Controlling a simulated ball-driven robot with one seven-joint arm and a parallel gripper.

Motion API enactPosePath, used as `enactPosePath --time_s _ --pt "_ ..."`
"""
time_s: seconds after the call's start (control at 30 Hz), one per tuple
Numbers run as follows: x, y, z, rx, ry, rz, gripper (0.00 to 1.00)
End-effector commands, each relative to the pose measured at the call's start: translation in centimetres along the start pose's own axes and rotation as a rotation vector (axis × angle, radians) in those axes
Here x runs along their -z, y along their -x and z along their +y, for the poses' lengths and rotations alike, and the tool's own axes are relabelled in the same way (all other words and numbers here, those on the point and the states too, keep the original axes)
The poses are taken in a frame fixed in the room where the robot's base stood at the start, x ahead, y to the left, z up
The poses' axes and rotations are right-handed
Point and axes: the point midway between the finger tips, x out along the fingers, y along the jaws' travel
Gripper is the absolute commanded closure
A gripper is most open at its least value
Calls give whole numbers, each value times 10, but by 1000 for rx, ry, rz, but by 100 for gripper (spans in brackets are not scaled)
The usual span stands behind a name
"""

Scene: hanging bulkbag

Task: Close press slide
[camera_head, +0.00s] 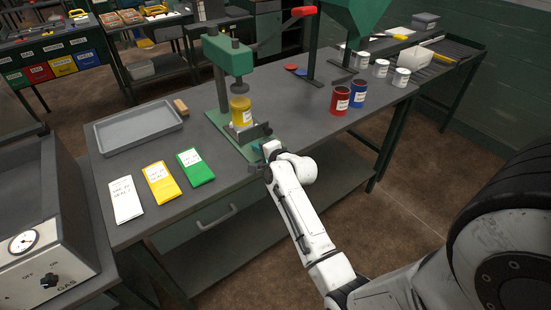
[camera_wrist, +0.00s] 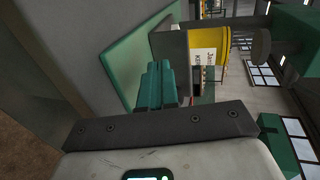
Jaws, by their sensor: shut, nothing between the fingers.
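The green press (camera_head: 229,62) stands on the workbench, with a yellow labelled can (camera_head: 241,110) upright under its head. The press slide (camera_head: 247,131), a grey metal piece on the green base plate, is at the front of the can. My gripper (camera_head: 259,158) is at the front edge of the base plate, close to the slide. In the wrist view my green fingers (camera_wrist: 165,85) are together and empty, pointing at the grey slide plate (camera_wrist: 170,47), with the yellow can (camera_wrist: 222,45) behind it. I cannot tell whether the fingers touch the slide.
A grey tray (camera_head: 138,128) and white, yellow and green packets (camera_head: 160,181) lie left of the press. Red and blue cans (camera_head: 340,100) stand to the right. A red-handled lever (camera_head: 304,11) juts out above. The bench front is clear near the drawer.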

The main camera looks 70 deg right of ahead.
Motion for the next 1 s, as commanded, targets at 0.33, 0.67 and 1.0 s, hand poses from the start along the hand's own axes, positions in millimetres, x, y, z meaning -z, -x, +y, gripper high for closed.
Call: enactPosePath --time_s 0.33,0.67,1.0 --pt "1 51 2 -2 1 2 100" --pt "1 83 1 -2 0 2 100" --pt "-3 84 3 -13 15 -7 100"
